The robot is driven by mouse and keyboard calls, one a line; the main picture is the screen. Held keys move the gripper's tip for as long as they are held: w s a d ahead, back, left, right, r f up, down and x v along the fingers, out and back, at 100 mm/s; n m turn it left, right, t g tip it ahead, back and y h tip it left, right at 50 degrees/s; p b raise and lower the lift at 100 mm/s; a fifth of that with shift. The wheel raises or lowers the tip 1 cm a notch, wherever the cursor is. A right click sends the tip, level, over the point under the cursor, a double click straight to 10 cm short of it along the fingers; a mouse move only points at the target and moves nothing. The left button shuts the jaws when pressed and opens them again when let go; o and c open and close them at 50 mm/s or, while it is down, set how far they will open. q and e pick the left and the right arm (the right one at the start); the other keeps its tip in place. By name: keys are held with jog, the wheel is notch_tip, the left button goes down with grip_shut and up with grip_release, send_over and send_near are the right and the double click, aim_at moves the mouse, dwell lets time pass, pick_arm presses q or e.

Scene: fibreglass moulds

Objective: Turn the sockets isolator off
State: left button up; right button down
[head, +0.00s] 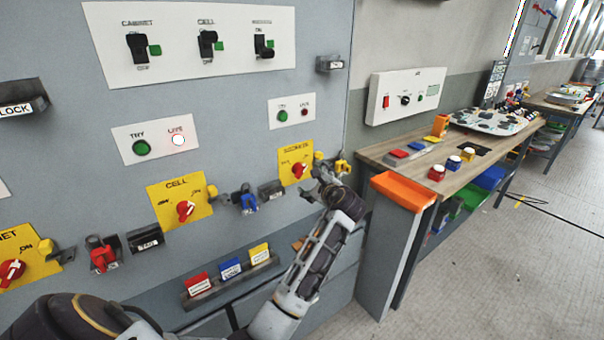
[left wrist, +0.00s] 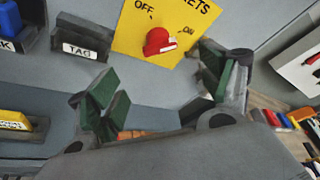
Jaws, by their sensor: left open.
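The sockets isolator is a yellow plate (head: 296,160) with a red knob (head: 299,170), at the right end of the grey panel. In the left wrist view the plate (left wrist: 130,36) shows OFF at left and ON at right, with the red knob (left wrist: 160,41) between; I cannot tell surely which mark the knob points to. My left gripper (head: 326,180) is just right of and below the plate. In the wrist view its open, empty fingers (left wrist: 158,98) lie below the knob, apart from it. My right gripper is not in view.
The cell isolator (head: 162,203) and another isolator (head: 30,252) sit further left, with blue (head: 249,202) and red (head: 103,257) padlocks. A yellow padlock-like part (head: 342,167) is close beside my gripper. A tag holder (head: 270,190) adjoins the plate. A workbench (head: 470,165) stands at right.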

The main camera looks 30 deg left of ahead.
aim_at(302, 172)
pick_arm(q)
jog(key=x, duration=1)
jog(key=shift+a+f, duration=0.1)
jog(key=shift+b+x, duration=0.3)
jog(key=shift+x, duration=0.5)
jog(key=shift+w+a+f, duration=0.15)
jog(key=shift+w+a, duration=0.15)
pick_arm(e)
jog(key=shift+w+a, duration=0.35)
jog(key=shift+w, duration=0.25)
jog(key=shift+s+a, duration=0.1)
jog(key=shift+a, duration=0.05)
pick_arm(q)
jog(key=shift+c, duration=0.5)
jog(key=c, duration=0.9)
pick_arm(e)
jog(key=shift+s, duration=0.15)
